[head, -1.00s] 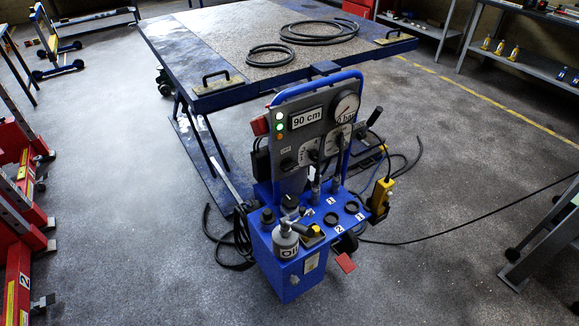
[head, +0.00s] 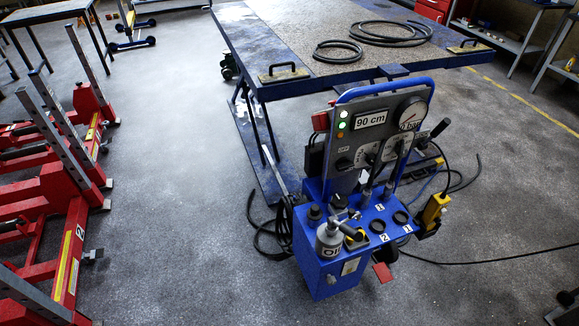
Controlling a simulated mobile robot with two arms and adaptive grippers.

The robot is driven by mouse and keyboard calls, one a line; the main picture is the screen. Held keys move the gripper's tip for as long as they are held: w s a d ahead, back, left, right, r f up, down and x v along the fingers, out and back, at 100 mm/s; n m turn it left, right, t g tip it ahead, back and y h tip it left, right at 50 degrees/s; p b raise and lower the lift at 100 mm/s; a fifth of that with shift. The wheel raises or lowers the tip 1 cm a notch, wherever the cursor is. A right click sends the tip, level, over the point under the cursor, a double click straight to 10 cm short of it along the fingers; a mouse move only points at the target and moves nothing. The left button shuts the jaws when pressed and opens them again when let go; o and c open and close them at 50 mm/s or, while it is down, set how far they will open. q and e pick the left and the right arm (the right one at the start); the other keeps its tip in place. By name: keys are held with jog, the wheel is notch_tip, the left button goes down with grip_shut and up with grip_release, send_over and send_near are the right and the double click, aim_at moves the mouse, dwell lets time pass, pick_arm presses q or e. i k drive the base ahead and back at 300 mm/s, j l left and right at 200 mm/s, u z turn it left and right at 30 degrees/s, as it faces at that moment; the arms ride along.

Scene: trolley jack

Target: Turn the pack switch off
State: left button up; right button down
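The blue pack (head: 318,280) stands on the floor right of centre in the head view. Its upright grey panel (head: 366,140) carries a display (head: 371,119) reading "90 cm", a round pressure gauge (head: 411,113) and a column of lamps (head: 342,126), with green and white ones lit. A black rotary knob (head: 344,163) sits low on the panel's left side, under a small label too blurred to read surely. I cannot tell for certain which control is the pack switch. Neither of my grippers is in view.
An oil can (head: 329,239) stands on the pack's top. A yellow pendant (head: 432,212) hangs at its right, with cables around. A lift table (head: 290,50) with hoses stands behind. Red lifting stands (head: 75,235) fill the left. Floor (head: 180,180) between is clear.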

aim_at(343, 164)
jog(key=i+l+u, duration=0.15)
jog(key=l+u, duration=1.35)
jog(key=k+l+u, duration=0.15)
jog(key=l+u, duration=0.35)
